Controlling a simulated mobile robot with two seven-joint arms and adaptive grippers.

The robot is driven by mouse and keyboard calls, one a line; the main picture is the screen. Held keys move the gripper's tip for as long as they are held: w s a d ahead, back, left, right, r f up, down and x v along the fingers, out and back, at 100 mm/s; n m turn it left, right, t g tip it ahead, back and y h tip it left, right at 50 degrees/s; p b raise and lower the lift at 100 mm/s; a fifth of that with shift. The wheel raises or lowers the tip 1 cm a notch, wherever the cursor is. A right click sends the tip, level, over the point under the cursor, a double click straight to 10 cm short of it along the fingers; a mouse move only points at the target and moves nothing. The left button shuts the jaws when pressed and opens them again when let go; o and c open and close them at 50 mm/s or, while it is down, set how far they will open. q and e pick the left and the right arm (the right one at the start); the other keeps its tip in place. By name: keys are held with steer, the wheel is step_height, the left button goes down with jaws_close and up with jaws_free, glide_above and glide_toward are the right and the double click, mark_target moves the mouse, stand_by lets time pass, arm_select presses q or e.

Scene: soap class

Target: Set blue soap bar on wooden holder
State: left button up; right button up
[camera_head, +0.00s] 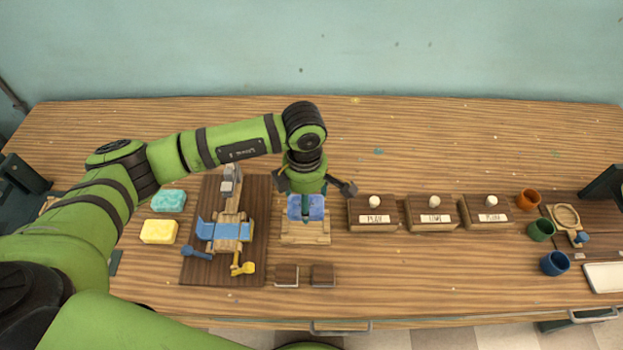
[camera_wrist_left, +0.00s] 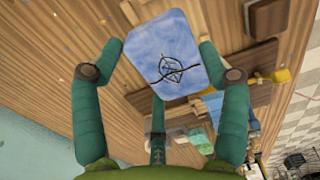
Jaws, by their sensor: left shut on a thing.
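The blue soap bar (camera_head: 306,209) is marbled blue, and a dark line emblem shows on its face in the wrist view (camera_wrist_left: 160,35). My left gripper (camera_head: 307,196) is shut on it, with green fingers at its opposite sides in the wrist view (camera_wrist_left: 160,52). The wooden holder (camera_head: 305,238) is a light slatted piece on the table. The soap is over its back part in the head view, and its front part is bare. I cannot tell whether the soap touches the holder. My right gripper is not in view.
Left of the holder is a dark board (camera_head: 195,270) with a wooden, blue and yellow assembly. Cyan (camera_head: 169,201) and yellow (camera_head: 159,232) bars lie further left. Labelled boxes (camera_head: 374,222) stand close on the right. Two small dark blocks (camera_head: 287,275) lie in front. The back table strip is clear.

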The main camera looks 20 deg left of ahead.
arm_select(q)
steer(key=shift+s+f+b, duration=0.3)
steer(key=shift+s+f, duration=0.15)
steer(key=shift+f, duration=0.4)
step_height(320, 180, down, 4)
steer(key=b, duration=0.3)
steer(key=shift+w+r, duration=0.15)
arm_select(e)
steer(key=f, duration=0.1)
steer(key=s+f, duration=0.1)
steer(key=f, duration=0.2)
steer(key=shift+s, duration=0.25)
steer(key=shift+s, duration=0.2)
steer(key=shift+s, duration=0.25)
arm_select(q)
steer(key=shift+b, duration=0.6)
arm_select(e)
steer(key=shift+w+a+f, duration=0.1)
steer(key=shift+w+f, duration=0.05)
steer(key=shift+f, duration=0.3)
arm_select(q)
steer(key=shift+f+b, duration=0.6)
steer(key=shift+b, duration=0.1)
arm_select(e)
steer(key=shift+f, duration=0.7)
